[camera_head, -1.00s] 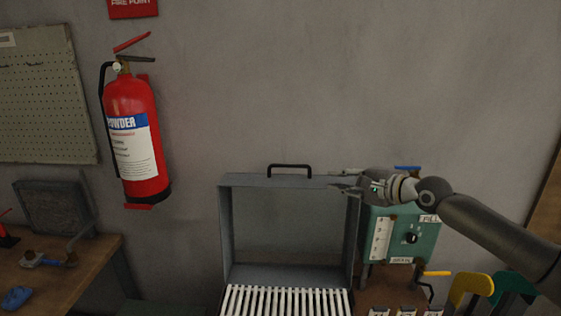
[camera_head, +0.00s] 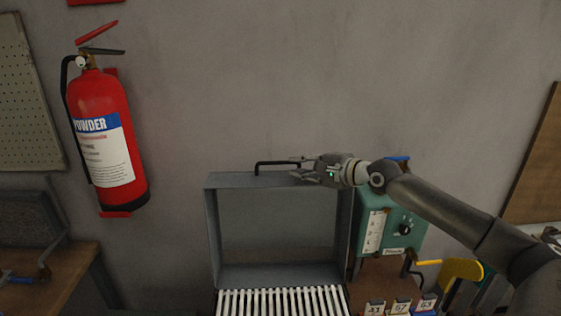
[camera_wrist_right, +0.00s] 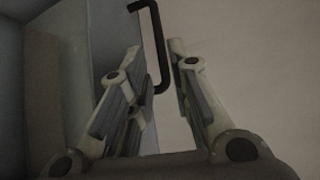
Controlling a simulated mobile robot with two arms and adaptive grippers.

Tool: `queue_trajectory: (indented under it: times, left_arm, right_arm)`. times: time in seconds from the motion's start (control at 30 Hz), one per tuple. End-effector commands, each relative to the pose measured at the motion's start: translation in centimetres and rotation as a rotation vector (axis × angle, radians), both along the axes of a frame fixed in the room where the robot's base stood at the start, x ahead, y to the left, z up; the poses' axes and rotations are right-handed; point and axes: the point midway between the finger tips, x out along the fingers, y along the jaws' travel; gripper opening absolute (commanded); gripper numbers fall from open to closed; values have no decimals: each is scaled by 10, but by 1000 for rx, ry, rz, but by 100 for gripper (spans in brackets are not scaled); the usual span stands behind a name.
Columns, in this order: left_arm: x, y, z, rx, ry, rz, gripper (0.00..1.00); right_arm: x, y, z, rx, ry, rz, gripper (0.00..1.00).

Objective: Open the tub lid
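The grey lid (camera_head: 212,235) of the tub stands upright like a shallow hollow box, behind a row of white slats (camera_head: 282,301). A black bar handle (camera_head: 262,168) sits on its top edge. My right gripper (camera_head: 297,168) is at the handle's right end, its fingers apart and pointing left. The lid (camera_wrist_right: 70,75) lies at left there. My left gripper is not in view.
A teal control box (camera_head: 405,232) stands right of the lid, under my right arm. Numbered tags (camera_head: 400,307) and a yellow handle (camera_head: 462,270) are at lower right. A red extinguisher (camera_head: 105,140) hangs at left. The wall above is clear.

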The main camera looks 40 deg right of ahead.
Motion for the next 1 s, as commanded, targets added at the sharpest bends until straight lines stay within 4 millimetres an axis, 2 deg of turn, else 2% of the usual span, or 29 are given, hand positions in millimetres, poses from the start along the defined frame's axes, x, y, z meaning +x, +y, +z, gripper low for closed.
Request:
queue_trajectory:
  times: [0.1,0.23,0.63,1.0]
  left_arm:
    - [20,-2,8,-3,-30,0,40]
    - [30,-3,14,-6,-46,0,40]
    - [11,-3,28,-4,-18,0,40]
    - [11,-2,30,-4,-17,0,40]
  right_arm:
    - [10,1,0,6,-4,-4,19]
    - [21,5,-2,6,-3,-1,19]
    - [64,15,-15,5,-1,-2,19]
    - [74,18,-20,1,1,0,19]
